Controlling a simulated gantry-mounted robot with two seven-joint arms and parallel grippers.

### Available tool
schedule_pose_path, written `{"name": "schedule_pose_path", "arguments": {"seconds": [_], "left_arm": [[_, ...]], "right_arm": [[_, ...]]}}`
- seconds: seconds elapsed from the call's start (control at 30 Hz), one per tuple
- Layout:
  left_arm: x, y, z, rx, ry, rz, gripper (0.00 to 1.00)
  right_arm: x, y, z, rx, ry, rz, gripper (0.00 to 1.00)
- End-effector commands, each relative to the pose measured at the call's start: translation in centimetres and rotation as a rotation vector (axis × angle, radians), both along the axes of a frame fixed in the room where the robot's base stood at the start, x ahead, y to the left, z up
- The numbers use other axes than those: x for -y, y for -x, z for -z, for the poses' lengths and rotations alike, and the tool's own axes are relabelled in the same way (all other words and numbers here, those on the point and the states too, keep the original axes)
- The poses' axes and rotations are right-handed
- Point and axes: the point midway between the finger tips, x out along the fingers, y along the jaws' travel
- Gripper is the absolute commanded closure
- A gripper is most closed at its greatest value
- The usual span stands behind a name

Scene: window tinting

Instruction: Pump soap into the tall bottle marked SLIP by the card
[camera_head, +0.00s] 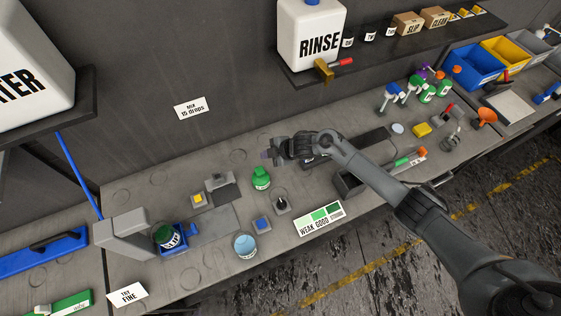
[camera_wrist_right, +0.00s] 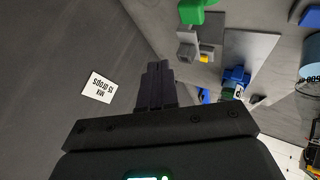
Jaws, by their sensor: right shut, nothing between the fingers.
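My right gripper (camera_head: 272,153) is shut and empty, held above the bench left of its arm's wrist; its closed fingers show in the right wrist view (camera_wrist_right: 155,85). A small green bottle (camera_head: 261,179) stands on the bench just below and left of it, apart from it; its green top shows in the wrist view (camera_wrist_right: 195,10). A wall card (camera_head: 190,108) reads MIX 15 DROPS. Several spray bottles (camera_head: 427,92) stand at the back right. My left gripper is not in view.
A blue stand (camera_head: 176,239) holds a dark labelled jar (camera_head: 167,236); a cup of pale blue liquid (camera_head: 245,246) stands nearby. A WEAK GOOD STRONG card (camera_head: 319,219) lies near the front edge. The RINSE tank (camera_head: 311,38) overhangs the bench's back.

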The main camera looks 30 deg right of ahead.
Motion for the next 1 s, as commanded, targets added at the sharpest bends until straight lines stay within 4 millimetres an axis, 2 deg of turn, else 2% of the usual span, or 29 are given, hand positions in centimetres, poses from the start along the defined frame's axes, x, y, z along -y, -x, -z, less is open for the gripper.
{"name": "schedule_pose_path", "arguments": {"seconds": [0.03, 0.17, 0.57, 0.77, 1.0], "left_arm": [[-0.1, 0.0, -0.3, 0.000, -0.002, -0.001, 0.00], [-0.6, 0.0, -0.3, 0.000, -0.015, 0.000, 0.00], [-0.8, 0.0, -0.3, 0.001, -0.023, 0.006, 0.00], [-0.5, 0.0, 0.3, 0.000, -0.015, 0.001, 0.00], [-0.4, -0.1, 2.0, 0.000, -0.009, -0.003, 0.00]], "right_arm": [[-1.0, -0.2, -0.6, 0.005, -0.006, -0.011, 1.00], [-1.5, -0.7, -1.4, 0.016, -0.012, -0.017, 1.00], [-1.3, -0.8, -1.6, 0.019, -0.012, -0.015, 1.00], [-1.3, -0.8, -0.9, 0.019, -0.012, -0.015, 1.00], [-1.3, -0.8, 1.1, 0.018, -0.011, -0.014, 1.00]]}}
